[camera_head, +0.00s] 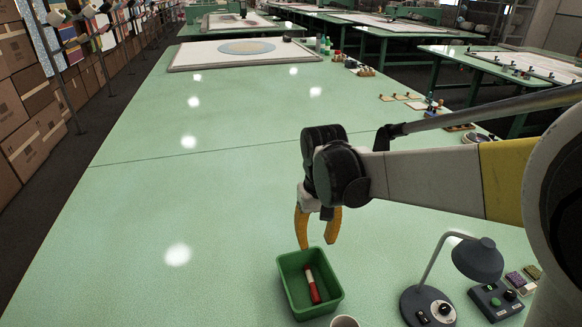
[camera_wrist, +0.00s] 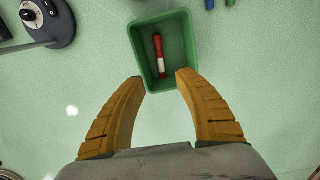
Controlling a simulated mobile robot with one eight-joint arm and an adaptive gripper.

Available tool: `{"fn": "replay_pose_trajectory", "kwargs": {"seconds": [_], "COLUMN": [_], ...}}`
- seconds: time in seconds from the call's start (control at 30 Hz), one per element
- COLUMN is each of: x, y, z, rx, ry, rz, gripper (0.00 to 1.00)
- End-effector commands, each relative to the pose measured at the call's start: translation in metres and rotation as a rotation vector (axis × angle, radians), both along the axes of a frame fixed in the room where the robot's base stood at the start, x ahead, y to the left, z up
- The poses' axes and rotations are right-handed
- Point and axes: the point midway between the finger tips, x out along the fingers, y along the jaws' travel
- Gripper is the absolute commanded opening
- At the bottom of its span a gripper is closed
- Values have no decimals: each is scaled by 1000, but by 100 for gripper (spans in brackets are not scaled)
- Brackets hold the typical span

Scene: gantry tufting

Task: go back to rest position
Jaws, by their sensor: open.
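My gripper (camera_head: 318,232) has orange fingers that stand apart with nothing between them. It hangs above the green table (camera_head: 160,240), just behind a green bin (camera_head: 283,277). In the wrist view my gripper (camera_wrist: 160,85) spreads at the near edge of the bin (camera_wrist: 137,50), which lies just beyond the fingertips. A red and white cylindrical object (camera_head: 312,285) lies inside the bin; it also shows in the wrist view (camera_wrist: 158,55). The fingers do not touch it.
A grey desk lamp (camera_head: 478,258) and a control box (camera_head: 495,300) stand right of the bin. A cup rim (camera_head: 345,321) shows at the bottom edge. Cardboard boxes (camera_head: 30,130) are stacked at left. The table's left and middle are clear.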

Motion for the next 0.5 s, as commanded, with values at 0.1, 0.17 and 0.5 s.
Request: {"fn": "replay_pose_trajectory", "kwargs": {"seconds": [0.1, 0.17, 0.5], "x": [-6, -14, -91], "y": [-6, -13, -71], "z": [7, 16, 62], "rx": [5, 11, 54], "ry": [-23, -53, -369], "rz": [-9, -19, -121], "gripper": [39, 39, 39]}}
